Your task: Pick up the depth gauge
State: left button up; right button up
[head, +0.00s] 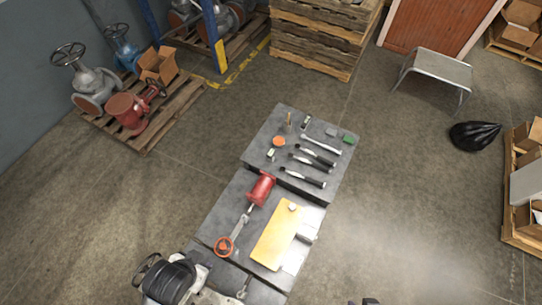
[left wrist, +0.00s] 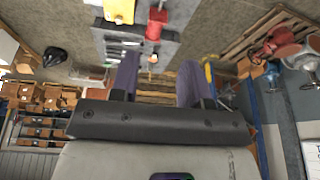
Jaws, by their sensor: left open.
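The grey table (head: 225,215) carries several small tools, but I cannot tell which one is the depth gauge. Several black-handled tools (head: 308,161) and a bright metal wrench-like tool (head: 321,144) lie at its far end. Two small pale-and-dark items lie there too, one near the far edge (head: 306,122) and one near the left edge (head: 271,155), beside an orange round item (head: 279,141). In the left wrist view my left gripper (left wrist: 158,62) is open, with nothing visible held between its fingers; the table lies beyond them. My right gripper cannot be made out.
Valves on a pallet (head: 146,143) stand left; a grey stool (head: 440,68) stands right.

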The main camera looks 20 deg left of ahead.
pick_arm(q)
jog(key=shift+o, duration=0.4)
jog(key=o, duration=0.4)
jog(key=shift+c, duration=0.2)
